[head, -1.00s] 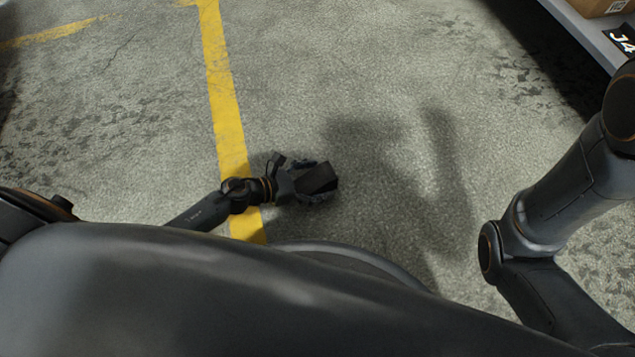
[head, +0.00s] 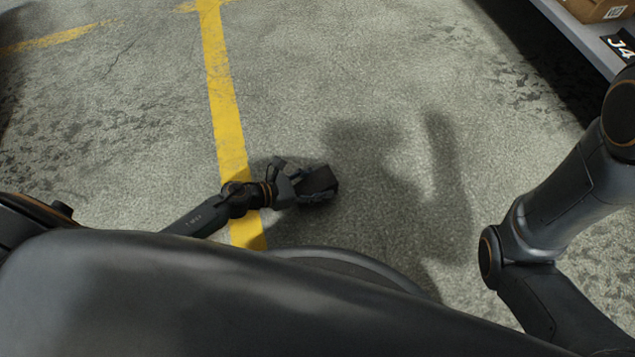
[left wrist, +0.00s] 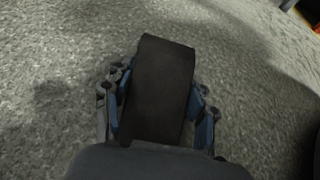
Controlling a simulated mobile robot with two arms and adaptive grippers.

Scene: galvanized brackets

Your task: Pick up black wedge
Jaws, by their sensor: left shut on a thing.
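The black wedge (head: 320,181) is a dark block at the end of my left arm in the head view. In the left wrist view, the wedge (left wrist: 161,88) stands out between the two blue-padded fingers. My left gripper (head: 303,185) is shut on it; in the left wrist view the gripper's fingers (left wrist: 161,108) press on both its sides. Grey floor surrounds the wedge in both views; how high it is above the floor is hard to tell. My right arm shows at the right of the head view, but its gripper is out of the picture.
A yellow line (head: 225,100) runs along the concrete floor (head: 360,60) beneath my left arm. The floor ahead is clear.

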